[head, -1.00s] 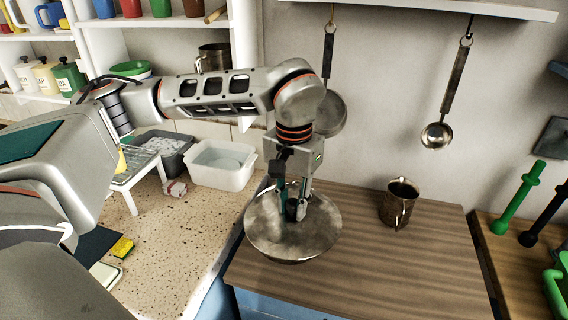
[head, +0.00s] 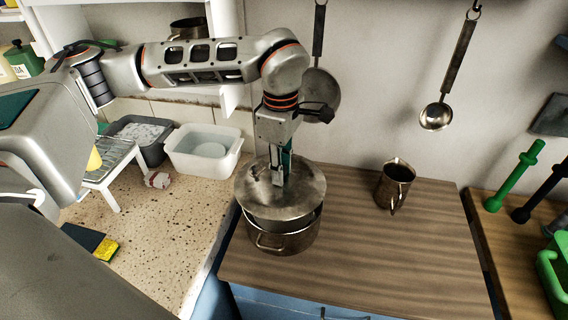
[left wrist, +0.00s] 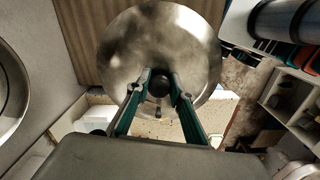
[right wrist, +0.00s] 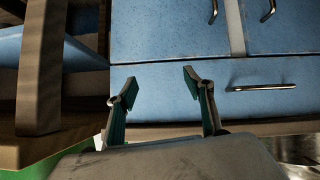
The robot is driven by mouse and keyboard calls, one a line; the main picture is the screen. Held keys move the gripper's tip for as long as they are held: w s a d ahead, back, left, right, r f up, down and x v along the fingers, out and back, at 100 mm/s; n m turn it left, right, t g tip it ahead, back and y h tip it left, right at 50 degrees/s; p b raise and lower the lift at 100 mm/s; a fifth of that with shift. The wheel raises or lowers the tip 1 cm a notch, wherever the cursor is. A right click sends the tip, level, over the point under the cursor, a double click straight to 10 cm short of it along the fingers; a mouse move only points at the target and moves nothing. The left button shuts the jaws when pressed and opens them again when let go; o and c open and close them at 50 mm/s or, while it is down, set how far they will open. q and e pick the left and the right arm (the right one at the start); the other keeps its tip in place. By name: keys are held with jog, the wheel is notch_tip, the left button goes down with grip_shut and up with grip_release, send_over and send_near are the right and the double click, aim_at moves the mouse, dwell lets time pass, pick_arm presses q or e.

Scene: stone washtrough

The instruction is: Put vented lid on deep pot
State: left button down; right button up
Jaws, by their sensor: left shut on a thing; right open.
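The vented lid (head: 305,187) is a round grey metal disc with a black knob (left wrist: 159,86). My left gripper (head: 280,178) is shut on the knob from above; the lid also shows in the left wrist view (left wrist: 160,35). The deep pot (head: 290,242), metal with a side handle, stands on the wooden counter under the lid. The lid covers most of its mouth and sits toward the back; a dark gap shows at the front rim. I cannot tell whether the lid touches the back rim. My right gripper (right wrist: 160,88) is open and empty before blue cabinet fronts.
A metal jug (head: 394,186) stands right of the pot on the wooden counter (head: 350,255). A ladle (head: 437,115) hangs on the wall. A white basin (head: 205,165) and a yellow sponge (head: 106,249) lie left on the speckled counter.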

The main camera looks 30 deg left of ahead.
pick_arm(q)
jog(key=n, duration=0.3)
jog(key=w+n, duration=0.1)
jog(key=n, duration=0.2)
jog(key=shift+f+p, duration=0.1)
jog(key=shift+p, duration=0.2)
jog(key=n, duration=0.5)
jog(key=shift+w+a+f, duration=0.1)
jog(key=shift+w+f, duration=0.15)
jog(key=shift+w, duration=0.05)
jog(key=shift+f, duration=1.9)
pick_arm(e)
jog(key=shift+s+d+f, duration=0.1)
jog(key=shift+s, duration=0.1)
pick_arm(q)
jog(key=shift+f+b, duration=0.95)
pick_arm(e)
jog(key=shift+w+f, duration=0.1)
jog(key=shift+f, duration=0.65)
pick_arm(q)
jog(key=c, duration=1.7)
grip_release()
